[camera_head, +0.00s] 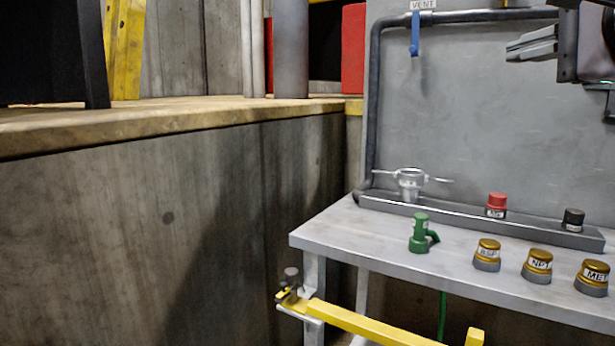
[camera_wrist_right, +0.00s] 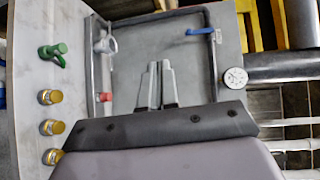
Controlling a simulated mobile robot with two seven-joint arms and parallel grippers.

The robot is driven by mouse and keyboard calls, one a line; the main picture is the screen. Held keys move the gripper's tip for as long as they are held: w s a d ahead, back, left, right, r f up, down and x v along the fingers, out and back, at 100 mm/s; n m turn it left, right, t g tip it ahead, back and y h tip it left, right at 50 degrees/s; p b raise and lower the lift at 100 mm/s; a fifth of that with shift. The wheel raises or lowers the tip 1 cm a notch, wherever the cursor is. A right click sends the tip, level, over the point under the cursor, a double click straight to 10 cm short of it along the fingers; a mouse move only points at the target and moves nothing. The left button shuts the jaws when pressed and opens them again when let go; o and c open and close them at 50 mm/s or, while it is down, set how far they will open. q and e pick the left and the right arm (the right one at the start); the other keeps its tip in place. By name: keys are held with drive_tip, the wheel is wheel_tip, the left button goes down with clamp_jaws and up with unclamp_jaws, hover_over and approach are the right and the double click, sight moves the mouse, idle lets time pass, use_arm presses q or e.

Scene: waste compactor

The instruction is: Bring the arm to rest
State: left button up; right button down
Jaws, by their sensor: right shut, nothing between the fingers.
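My right gripper (camera_head: 532,44) comes in at the upper right of the head view, in front of the grey panel (camera_head: 480,120). Its two fingers lie together with nothing between them. The right wrist view also shows the shut fingers (camera_wrist_right: 158,84) pointing at the panel, apart from the items on the bench. My left gripper is not in either view.
A grey bench (camera_head: 350,232) holds a green fitting (camera_head: 419,234) and brass caps (camera_head: 487,254). A tray (camera_head: 460,217) holds a silver coupling (camera_head: 410,184), a red cap (camera_head: 496,204) and a black cap (camera_head: 573,219). A blue valve handle (camera_head: 415,36) hangs under the VENT label. A yellow bar (camera_head: 370,327) runs in front.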

drive_tip(key=s+a+f+m+g+y, duration=0.3)
drive_tip(key=a+f+m+g+y, duration=0.65)
drive_tip(key=a+f+y, duration=1.1)
drive_tip(key=w+d+f+m+t+h, duration=0.1)
drive_tip(key=d+f+m+t+h, duration=0.1)
drive_tip(key=f+m+t+h, duration=0.75)
drive_tip(key=w+d+f+m+t+h, duration=0.1)
drive_tip(key=d+f+m+t+h, duration=0.2)
drive_tip(key=f+m, duration=1.2)
drive_tip(key=s+d+f+m+g+h, duration=0.25)
drive_tip(key=s+f+m+g, duration=0.25)
drive_tip(key=s+f+m, duration=0.4)
drive_tip(key=s+d+f+m+g+h, duration=0.1)
drive_tip(key=s+f+m+g+h, duration=0.4)
drive_tip(key=f+m, duration=0.55)
use_arm(q)
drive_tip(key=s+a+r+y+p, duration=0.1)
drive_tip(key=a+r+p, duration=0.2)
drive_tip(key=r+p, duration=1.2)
drive_tip(key=p, duration=0.5)
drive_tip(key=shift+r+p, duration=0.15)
drive_tip(key=shift+p, duration=0.2)
use_arm(e)
wheel_tip(320, 180, up, 14)
drive_tip(key=s+d, duration=0.2)
drive_tip(key=shift+s+d+n+t, duration=0.3)
drive_tip(key=shift+s+n, duration=0.05)
drive_tip(key=shift+n, duration=0.1)
